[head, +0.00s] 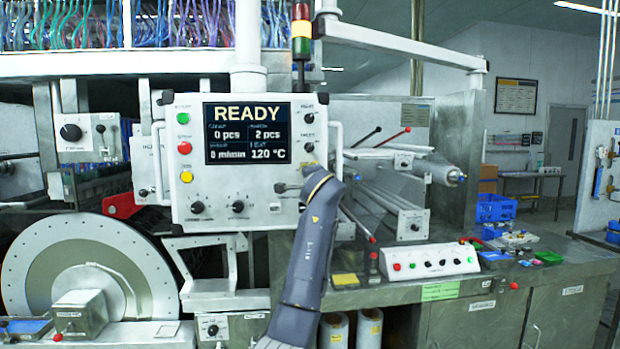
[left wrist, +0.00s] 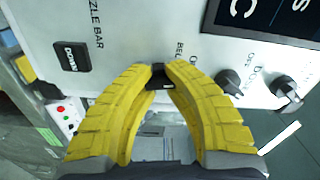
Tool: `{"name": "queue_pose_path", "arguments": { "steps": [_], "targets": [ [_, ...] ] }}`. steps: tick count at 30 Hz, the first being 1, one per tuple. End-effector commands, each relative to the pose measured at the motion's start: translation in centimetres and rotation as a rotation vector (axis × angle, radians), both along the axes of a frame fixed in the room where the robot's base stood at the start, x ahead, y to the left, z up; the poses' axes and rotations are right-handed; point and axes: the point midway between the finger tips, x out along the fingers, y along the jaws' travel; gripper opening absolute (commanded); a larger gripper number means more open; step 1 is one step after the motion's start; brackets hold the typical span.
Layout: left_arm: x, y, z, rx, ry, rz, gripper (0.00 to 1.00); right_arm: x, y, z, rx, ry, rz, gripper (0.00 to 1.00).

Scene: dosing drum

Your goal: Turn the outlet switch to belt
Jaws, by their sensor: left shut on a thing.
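The outlet switch (left wrist: 161,79) is a small black knob with a white mark on the light-grey panel. In the left wrist view my left gripper's (left wrist: 165,72) yellow fingers are shut on it at their tips. A label starting "BE" is beside it, partly cut off by a finger. I cannot tell exactly where the switch points. In the head view my arm rises from the bottom centre to the right side of the panel (head: 185,215). The left gripper (head: 312,174) is mostly hidden there by my arm, as is the switch. My right gripper is not in view.
Two more black knobs (left wrist: 228,82) (left wrist: 285,90) lie in line with the switch. A DOWN plate (left wrist: 72,57) is on its other side. The screen (head: 248,133) reads READY. A vertical handle (head: 338,150) stands at the panel's right edge, close to my arm.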

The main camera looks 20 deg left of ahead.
Motion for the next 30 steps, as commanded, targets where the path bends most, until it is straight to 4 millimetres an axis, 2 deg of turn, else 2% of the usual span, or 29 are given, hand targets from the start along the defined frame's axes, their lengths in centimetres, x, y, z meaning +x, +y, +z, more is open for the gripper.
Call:
{"name": "queue_pose_path", "arguments": {
  "steps": [12, 30],
  "targets": [
    [-0.02, 0.14, -0.07, -0.234, -0.112, 0.003, 0.0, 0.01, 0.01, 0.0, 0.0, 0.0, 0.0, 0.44],
    [-0.01, 0.23, -0.13, -0.305, -0.145, 0.005, 0.0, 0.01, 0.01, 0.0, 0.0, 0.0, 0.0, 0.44]
  ]
}}
